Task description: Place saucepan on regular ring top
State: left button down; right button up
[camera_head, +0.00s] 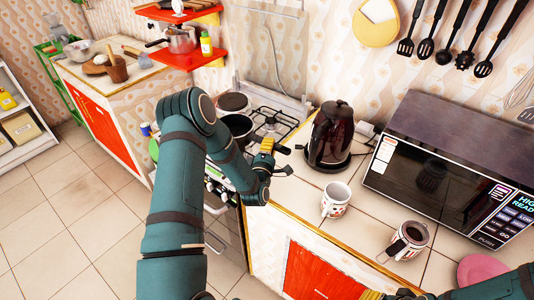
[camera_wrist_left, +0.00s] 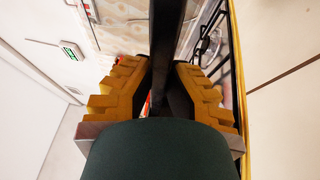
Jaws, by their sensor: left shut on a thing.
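A dark saucepan (camera_head: 237,125) is over the stove, partly hidden behind my left arm. My left gripper (camera_head: 266,150) is at the front right of the stove, to the right of the pan. In the left wrist view, its yellow fingers are shut on a long black handle (camera_wrist_left: 167,35). The handle's join to the pan is hidden. The stove's burner grate (camera_head: 272,122) shows to the right of the pan. Whether the pan rests on a ring or is above it cannot be told. My right gripper (camera_head: 373,295) barely shows at the bottom edge; its fingers are not clear.
A round brown-topped item (camera_head: 233,102) sits at the stove's back. A dark kettle (camera_head: 331,135), a white cup (camera_head: 336,199), a second mug (camera_head: 408,240) and a microwave (camera_head: 445,180) crowd the right counter. Another pot (camera_head: 181,41) stands on the red shelf (camera_head: 188,58).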

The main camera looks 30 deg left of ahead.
pick_arm(q)
jog(key=shift+f, duration=1.85)
jog(key=shift+f+b, duration=0.15)
jog(key=shift+b, duration=0.15)
jog(key=c, duration=1.1)
grip_release()
jog(key=shift+c, duration=0.2)
jog(key=shift+p, duration=0.3)
jog(key=b+v, duration=0.1)
jog(key=v, duration=1.1)
